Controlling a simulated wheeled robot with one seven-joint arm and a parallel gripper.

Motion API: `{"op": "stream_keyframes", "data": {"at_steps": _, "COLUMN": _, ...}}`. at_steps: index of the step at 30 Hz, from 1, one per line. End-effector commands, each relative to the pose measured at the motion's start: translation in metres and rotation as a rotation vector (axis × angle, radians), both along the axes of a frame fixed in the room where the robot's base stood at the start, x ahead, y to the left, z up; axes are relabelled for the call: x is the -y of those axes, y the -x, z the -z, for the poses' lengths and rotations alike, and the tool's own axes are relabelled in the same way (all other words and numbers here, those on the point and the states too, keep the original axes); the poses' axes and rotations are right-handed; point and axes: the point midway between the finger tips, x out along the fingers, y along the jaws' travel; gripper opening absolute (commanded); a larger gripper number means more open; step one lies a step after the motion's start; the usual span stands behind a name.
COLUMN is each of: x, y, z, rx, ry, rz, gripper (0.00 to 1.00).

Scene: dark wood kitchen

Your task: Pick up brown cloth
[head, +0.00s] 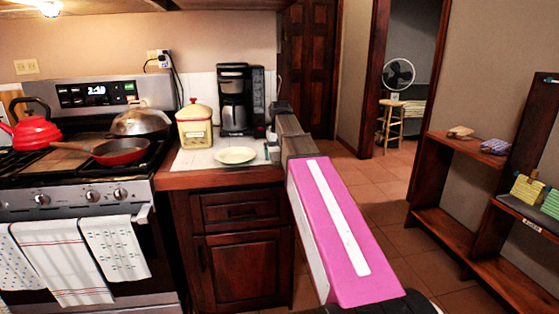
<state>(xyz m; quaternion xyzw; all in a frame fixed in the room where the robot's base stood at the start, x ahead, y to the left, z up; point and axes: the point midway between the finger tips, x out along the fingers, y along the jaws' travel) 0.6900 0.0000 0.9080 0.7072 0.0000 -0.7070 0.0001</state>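A small folded tan-brown cloth (460,132) lies on the upper shelf of the wooden shelf unit at the right in the head view. It is the nearest match to a brown cloth. My arm reaches forward from the bottom centre, with a pink link and a grey section beyond it. My gripper (281,107) is at the far end of the arm, near the counter's right end. It is small and its fingers cannot be made out. It is well to the left of the cloth and apart from it.
A purple folded cloth (495,146) lies beside the tan one. Yellow-green items (527,188) stand on a nearer shelf. A stove (80,200) and a counter with a coffee maker (234,98) and plate (235,156) are left. Tiled floor (375,178) is open between counter and shelves.

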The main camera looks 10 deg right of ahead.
Motion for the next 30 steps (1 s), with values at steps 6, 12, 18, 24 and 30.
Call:
{"op": "stream_keyframes", "data": {"at_steps": 6, "x": 0.0, "y": 0.0, "z": 0.006, "rx": 0.0, "ry": 0.0, "rz": 0.0, "gripper": 0.99}}
{"op": "stream_keyframes", "data": {"at_steps": 12, "x": 0.0, "y": 0.0, "z": 0.005, "rx": 0.0, "ry": 0.0, "rz": 0.0, "gripper": 0.57}}
{"op": "stream_keyframes", "data": {"at_steps": 18, "x": 0.0, "y": 0.0, "z": 0.005, "rx": 0.0, "ry": 0.0, "rz": 0.0, "gripper": 0.45}}
{"op": "stream_keyframes", "data": {"at_steps": 24, "x": 0.0, "y": 0.0, "z": 0.004, "rx": 0.0, "ry": 0.0, "rz": 0.0, "gripper": 0.45}}
{"op": "stream_keyframes", "data": {"at_steps": 30, "x": 0.0, "y": 0.0, "z": -0.009, "rx": 0.001, "ry": 0.0, "rz": 0.0, "gripper": 0.45}}
